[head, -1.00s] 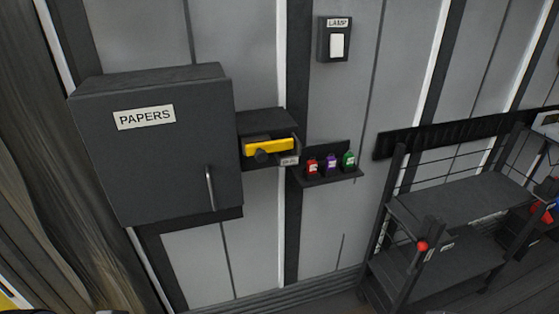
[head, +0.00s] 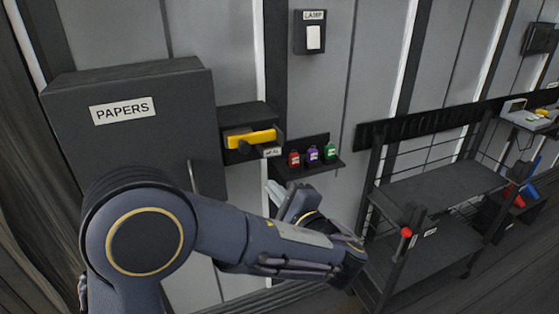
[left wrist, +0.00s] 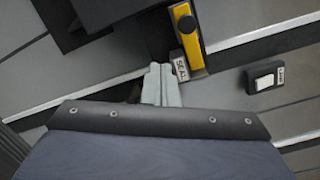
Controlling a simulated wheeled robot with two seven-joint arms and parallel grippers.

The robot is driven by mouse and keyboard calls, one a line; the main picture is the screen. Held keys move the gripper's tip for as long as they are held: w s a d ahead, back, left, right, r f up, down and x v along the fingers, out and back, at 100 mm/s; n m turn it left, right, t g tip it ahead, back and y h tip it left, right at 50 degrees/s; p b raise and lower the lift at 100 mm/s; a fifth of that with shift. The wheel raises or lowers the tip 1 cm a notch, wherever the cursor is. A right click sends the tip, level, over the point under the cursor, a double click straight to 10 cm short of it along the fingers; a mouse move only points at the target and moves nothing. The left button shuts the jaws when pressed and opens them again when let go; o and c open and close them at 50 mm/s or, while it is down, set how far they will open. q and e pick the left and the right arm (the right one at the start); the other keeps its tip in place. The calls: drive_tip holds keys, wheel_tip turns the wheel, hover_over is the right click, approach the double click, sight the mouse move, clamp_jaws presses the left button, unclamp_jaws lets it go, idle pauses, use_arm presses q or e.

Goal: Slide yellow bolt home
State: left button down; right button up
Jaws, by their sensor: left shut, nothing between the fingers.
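The yellow bolt (head: 252,137) lies across a dark open-fronted bracket (head: 246,112) on the wall, with a dark knob (head: 244,147) on its front. In the left wrist view, the yellow bolt (left wrist: 189,42) is at the top, beside a tag (left wrist: 181,69) reading SEAL. My left gripper (head: 274,189) is below the bracket and right of the papers box handle, apart from the bolt in the head view. Its pale fingers (left wrist: 160,70) are together and empty, pointing toward the bracket area in the left wrist view. My right gripper is not in view.
The PAPERS box (head: 128,80) is left of the bracket, partly hidden by my left arm. A lamp switch (head: 312,37) is above. A dark rack (head: 437,190) stands at right.

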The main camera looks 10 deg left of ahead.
sight(264, 157)
use_arm(q)
drive_tip(key=d, duration=0.1)
drive_tip(key=d+t, duration=0.1)
drive_tip(key=d, duration=0.1)
drive_tip(key=d+m+t, duration=0.1)
drive_tip(key=shift+w+d+r+h, duration=0.15)
drive_tip(key=shift+w+r+h, duration=0.15)
drive_tip(key=shift+w+h, duration=0.1)
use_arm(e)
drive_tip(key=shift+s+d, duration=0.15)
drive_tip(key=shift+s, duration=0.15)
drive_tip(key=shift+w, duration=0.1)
